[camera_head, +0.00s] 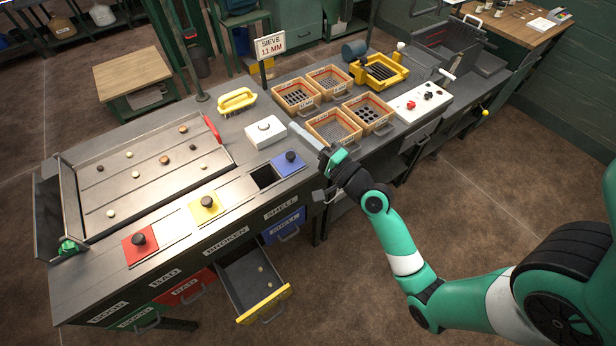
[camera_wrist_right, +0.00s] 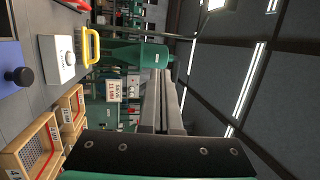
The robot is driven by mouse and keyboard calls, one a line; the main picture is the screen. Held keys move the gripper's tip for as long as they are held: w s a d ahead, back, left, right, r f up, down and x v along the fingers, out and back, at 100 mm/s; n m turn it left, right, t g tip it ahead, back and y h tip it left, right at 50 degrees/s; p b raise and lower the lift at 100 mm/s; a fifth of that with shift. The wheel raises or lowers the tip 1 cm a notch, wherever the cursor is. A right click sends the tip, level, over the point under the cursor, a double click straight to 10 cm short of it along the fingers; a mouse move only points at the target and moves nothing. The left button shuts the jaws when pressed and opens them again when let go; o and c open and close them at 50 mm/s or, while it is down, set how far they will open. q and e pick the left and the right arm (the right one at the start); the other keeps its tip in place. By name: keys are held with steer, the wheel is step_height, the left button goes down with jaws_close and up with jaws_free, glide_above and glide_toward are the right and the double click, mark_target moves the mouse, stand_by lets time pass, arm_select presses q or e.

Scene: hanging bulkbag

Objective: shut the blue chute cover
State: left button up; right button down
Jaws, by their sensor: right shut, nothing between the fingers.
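The blue chute cover (camera_head: 289,163) is a flat square plate with a dark round knob, on the table's front strip. It lies to the right of a dark square opening (camera_head: 264,176), which is uncovered. In the right wrist view the cover (camera_wrist_right: 12,68) shows at the left edge with its knob. My right gripper (camera_head: 308,137) is above the table, just right of and beyond the cover, apart from it. Its fingers (camera_wrist_right: 158,100) are shut together with nothing between them. My left gripper is in neither view.
A red cover (camera_head: 140,248) and a yellow cover (camera_head: 206,207) lie further left along the strip. A white box (camera_head: 265,132) with a knob stands behind the blue cover. Sieve trays (camera_head: 333,128) stand to the right. The yellow-fronted drawer (camera_head: 262,300) is pulled out below.

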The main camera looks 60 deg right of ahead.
mark_target(304, 164)
steer(key=s+d+f+m+g+h+b, duration=0.1)
steer(key=s+d+f+b, duration=0.15)
steer(key=f, duration=0.45)
steer(key=s+d+f+m+g+h+b, duration=0.1)
steer(key=s+f+g+b, duration=0.15)
steer(key=f, duration=0.45)
steer(key=s+d+f+m+h+b, duration=0.1)
steer(key=s+d+f+b, duration=0.2)
steer(key=f, duration=0.4)
steer(key=b+x, duration=0.1)
steer(key=x, duration=0.8)
arm_select(q)
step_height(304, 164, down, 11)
steer(key=p, duration=0.1)
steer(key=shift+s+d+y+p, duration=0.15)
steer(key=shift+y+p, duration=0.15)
arm_select(e)
steer(key=shift+w+a+r, duration=0.15)
steer(key=shift+w+a, duration=1.15)
steer(key=shift+w, duration=0.25)
steer(key=shift+a, duration=0.1)
